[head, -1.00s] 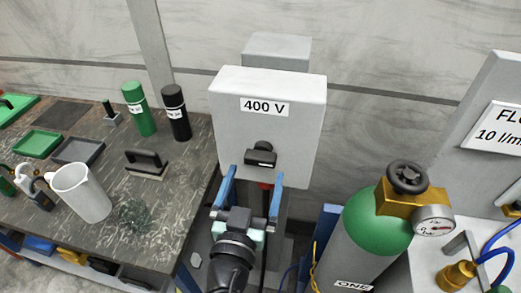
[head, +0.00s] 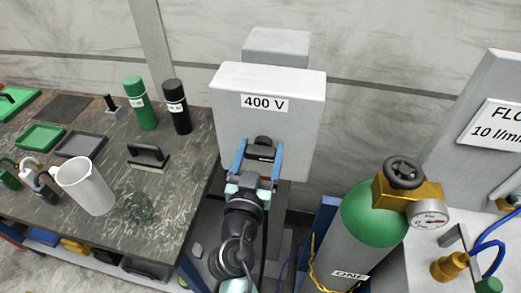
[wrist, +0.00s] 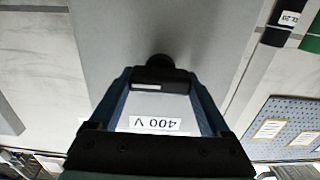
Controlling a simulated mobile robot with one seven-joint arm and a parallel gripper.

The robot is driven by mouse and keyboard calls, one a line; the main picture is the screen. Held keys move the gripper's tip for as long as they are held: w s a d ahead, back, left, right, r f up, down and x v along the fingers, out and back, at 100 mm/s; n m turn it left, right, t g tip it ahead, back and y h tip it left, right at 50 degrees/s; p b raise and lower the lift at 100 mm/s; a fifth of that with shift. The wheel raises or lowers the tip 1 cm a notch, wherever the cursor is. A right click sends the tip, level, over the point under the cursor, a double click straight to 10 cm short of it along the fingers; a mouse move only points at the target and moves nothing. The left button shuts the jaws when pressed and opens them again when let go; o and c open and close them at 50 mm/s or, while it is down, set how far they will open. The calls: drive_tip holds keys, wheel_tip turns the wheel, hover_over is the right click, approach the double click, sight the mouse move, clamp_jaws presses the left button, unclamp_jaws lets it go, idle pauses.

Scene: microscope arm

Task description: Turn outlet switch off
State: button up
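The outlet is a light grey box (head: 236,122) with a "400 V" label. Its switch is a black rotary knob (head: 262,141) with a bar handle on the lower front face. My gripper (head: 260,147) is open in front of the box, with one blue finger on each side of the knob. In the wrist view the box appears upside down, and the knob's bar (wrist: 160,86) lies crosswise between the fingertips of my gripper (wrist: 159,75). The fingers look close to the bar's ends; I cannot tell if they touch. My gripper partly hides the bar in the head view.
A green gas cylinder (head: 376,217) with a brass regulator and gauge (head: 430,215) stands to the right. A dark workbench (head: 110,228) on the left bears a white jug (head: 86,187), bottles and trays. The wall behind the box is bare.

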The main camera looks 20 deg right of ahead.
drive_tip(key=c, duration=0.5)
drive_tip(key=shift+n, duration=0.3)
drive_tip(key=shift+a+n+b, duration=0.1)
drive_tip(key=shift+n+b, duration=0.4)
drive_tip(key=shift+n, duration=0.7)
drive_tip(key=n, duration=0.3)
drive_tip(key=shift+w+n, duration=0.1)
drive_tip(key=shift+n, duration=0.2)
drive_tip(key=n, duration=0.5)
drive_tip(key=shift+a+f+n, duration=0.1)
drive_tip(key=shift+a+n, duration=0.05)
drive_tip(key=shift+n, duration=0.15)
drive_tip(key=n+p, duration=0.1)
drive_tip(key=n, duration=0.4)
drive_tip(key=shift+f+n, duration=0.15)
drive_tip(key=shift+n, duration=0.15)
